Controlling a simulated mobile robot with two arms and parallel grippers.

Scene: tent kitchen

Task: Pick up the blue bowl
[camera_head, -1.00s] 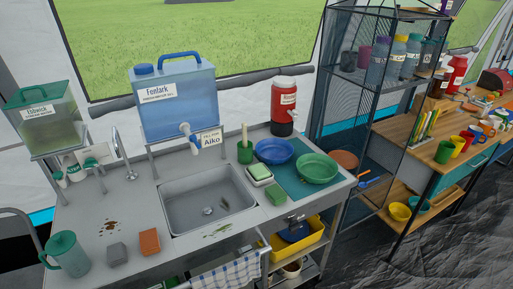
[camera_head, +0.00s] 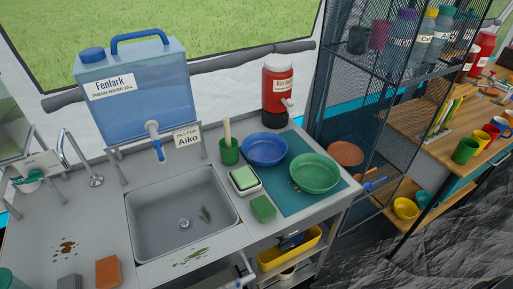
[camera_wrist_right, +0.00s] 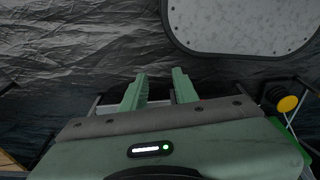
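A blue bowl (camera_head: 265,149) sits on the teal mat (camera_head: 297,205) at the right end of the steel sink counter. It stands upright, just left of and behind a green bowl (camera_head: 316,172), in the head view. The two rims are close; I cannot tell if they touch. My right gripper (camera_wrist_right: 158,88) shows only in the right wrist view, its two green fingers apart with nothing between them. No bowl shows in that wrist view. My left gripper is not in view.
A green cup (camera_head: 229,152) with a brush, a soap dish (camera_head: 244,180) and a green sponge (camera_head: 263,208) stand left of the bowls. A red jug (camera_head: 277,95) stands behind. The sink (camera_head: 184,215) is further left; a mesh shelf (camera_head: 345,110) rises at right.

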